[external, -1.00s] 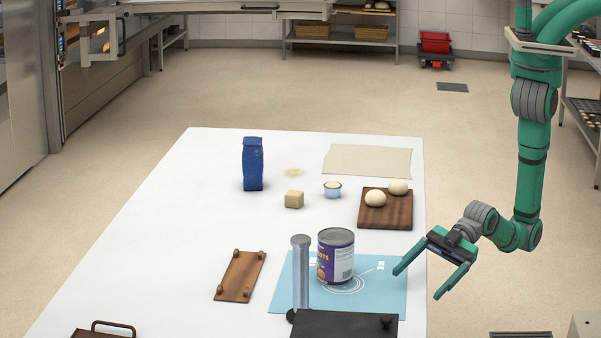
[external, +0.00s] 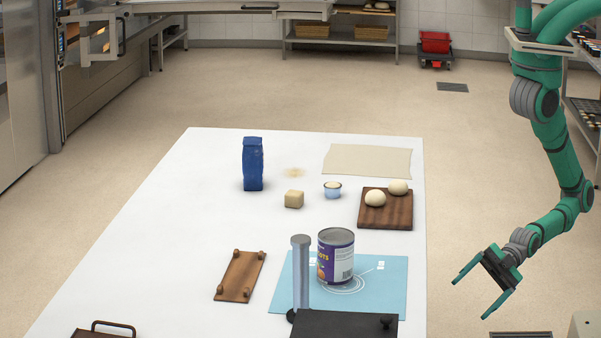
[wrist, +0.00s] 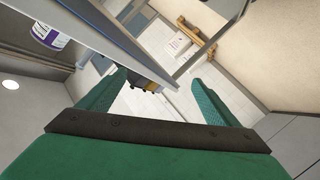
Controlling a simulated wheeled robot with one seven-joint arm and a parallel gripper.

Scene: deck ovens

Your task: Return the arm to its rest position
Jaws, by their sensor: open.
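My green arm hangs at the right side of the external view, past the table's right edge. My gripper (external: 482,291) is open and empty, out over the floor and apart from everything on the table. In the wrist view its two green fingers (wrist: 157,98) are spread with nothing between them. A can with a purple and white label (external: 336,256) stands upright on a light blue mat (external: 392,270). The can's lower part also shows at the upper left of the wrist view (wrist: 50,34).
The white table (external: 170,240) holds a blue bag (external: 253,164), a dough block (external: 294,199), a small cup (external: 332,190), a board (external: 398,222) with two dough balls, a small wooden board (external: 240,277) and a grey post (external: 301,270). Open floor (external: 480,170) lies right of the table.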

